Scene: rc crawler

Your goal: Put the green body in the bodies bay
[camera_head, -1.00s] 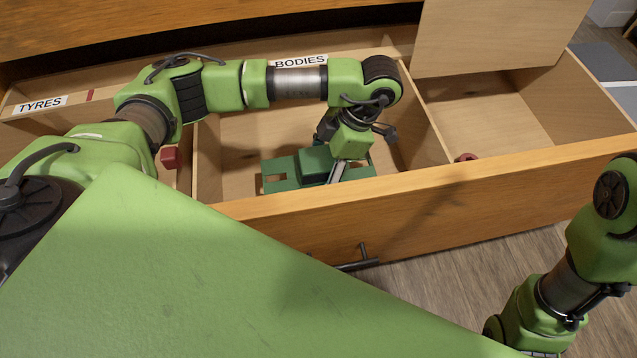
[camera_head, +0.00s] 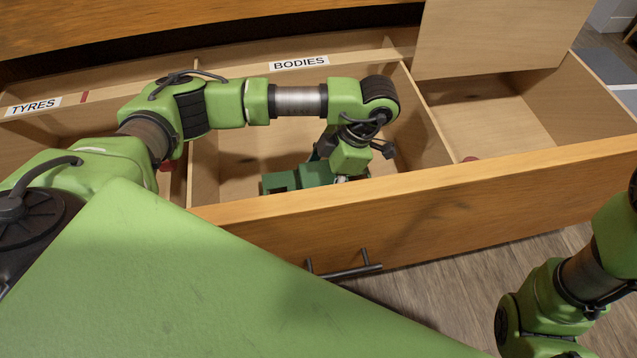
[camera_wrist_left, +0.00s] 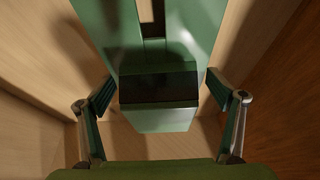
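The green body (camera_head: 300,178) is low inside the bodies bay (camera_head: 240,150), partly hidden by the drawer front. Whether it touches the bay floor cannot be seen. The wrist view shows its raised block (camera_wrist_left: 160,105) and flat slotted plate. My left gripper (camera_wrist_left: 160,82) points down into the bay. In the head view, my left gripper (camera_head: 343,178) is mostly hidden behind the wrist and drawer front. My right arm shows at lower right, but its gripper is out of frame.
The "BODIES" label (camera_head: 300,62) is on the bay's back edge and the "TYRES" label (camera_head: 34,106) marks the left bay. The drawer front (camera_head: 420,200) and dividers bound the bay. The right bay (camera_head: 490,120) holds a partly hidden red piece (camera_head: 469,159).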

